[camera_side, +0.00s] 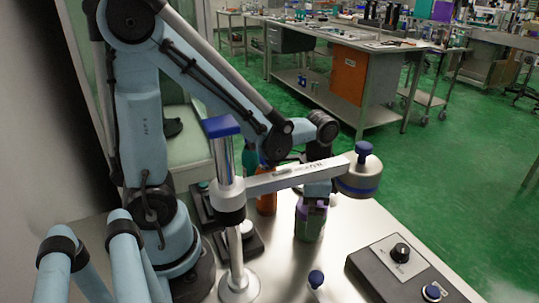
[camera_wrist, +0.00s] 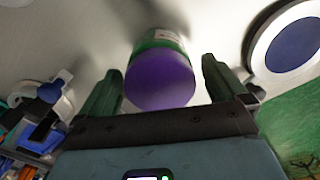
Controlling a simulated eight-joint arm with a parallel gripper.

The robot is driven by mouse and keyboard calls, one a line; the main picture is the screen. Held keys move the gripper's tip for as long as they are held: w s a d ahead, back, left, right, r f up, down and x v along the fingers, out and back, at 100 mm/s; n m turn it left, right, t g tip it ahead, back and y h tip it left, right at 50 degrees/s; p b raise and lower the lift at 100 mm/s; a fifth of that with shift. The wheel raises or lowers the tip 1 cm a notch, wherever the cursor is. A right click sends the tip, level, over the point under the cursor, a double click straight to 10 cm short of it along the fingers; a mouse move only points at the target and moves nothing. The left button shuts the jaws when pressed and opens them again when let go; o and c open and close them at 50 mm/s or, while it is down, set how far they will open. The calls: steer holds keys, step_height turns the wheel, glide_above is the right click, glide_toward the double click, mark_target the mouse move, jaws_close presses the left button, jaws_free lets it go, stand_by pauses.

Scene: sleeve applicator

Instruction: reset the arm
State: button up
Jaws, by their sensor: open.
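My gripper (camera_side: 318,190) is low over the table, behind the applicator's horizontal arm in the side view. A green bottle with a purple cap (camera_side: 309,222) stands upright just below it. In the wrist view the purple cap (camera_wrist: 160,80) lies between my two dark fingers, with gaps on both sides. The fingers are open and hold nothing. The sleeve applicator has a metal post (camera_side: 228,165) with a blue top. Its arm (camera_side: 290,178) reaches right to a round head (camera_side: 358,178) with a blue band and knob, close beside my gripper. The applicator arm partly hides my gripper.
A control box (camera_side: 375,268) with a black knob and blue button sits at the table's front right. An orange bottle (camera_side: 266,204) stands behind the post. A small blue-topped part (camera_side: 316,279) is near the front. Workbenches stand beyond, across the green floor (camera_side: 440,190).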

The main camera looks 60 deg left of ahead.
steer(key=shift+f, duration=0.45)
step_height(320, 180, up, 26)
stand_by(0.9)
steer(key=s+a+r+m, duration=0.3)
steer(key=a+r+m, duration=0.25)
steer(key=a, duration=0.45)
steer(key=s+a+r+m, duration=0.3)
steer(key=a+r+m, duration=0.1)
steer(key=a+m, duration=0.4)
steer(key=shift+n, duration=0.65)
steer(key=shift+s+a+f, duration=0.1)
steer(key=shift+a+f, duration=0.15)
steer(key=shift+f, duration=1.5)
steer(key=shift+a+f, duration=0.2)
steer(key=shift+f, duration=1.5)
steer(key=shift+s+a+f, duration=0.1)
steer(key=shift+a+f, duration=0.15)
steer(key=shift+f, duration=1.5)
steer(key=shift+w+r, duration=0.1)
steer(key=shift+r, duration=0.05)
step_height(320, 180, up, 10)
steer(key=shift+f, duration=0.1)
